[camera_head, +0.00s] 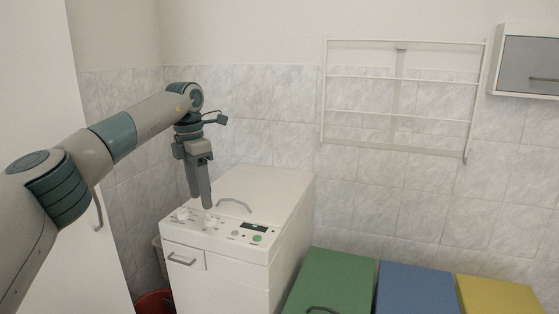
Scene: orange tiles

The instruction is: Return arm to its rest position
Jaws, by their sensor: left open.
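My left arm (112,138) comes in from the left, with its elbow low and its forearm raised toward the middle. My left gripper (201,204) points down, open and empty. In the picture its fingertips are just above the control panel of a white top-loading washing machine (290,200). I cannot tell whether they touch the panel. The panel has several knobs, a dark display (254,227) and a green button (257,238). The machine's lid looks shut, with a curved grey handle (234,205). My right arm is not in view.
A white door or cabinet (35,90) stands at left. A red bucket (154,302) is low beside the washer. Green (332,277), blue (417,290) and yellow (497,295) lidded bins stand at right. A white rack (400,79) and cabinet (530,65) hang on the tiled wall.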

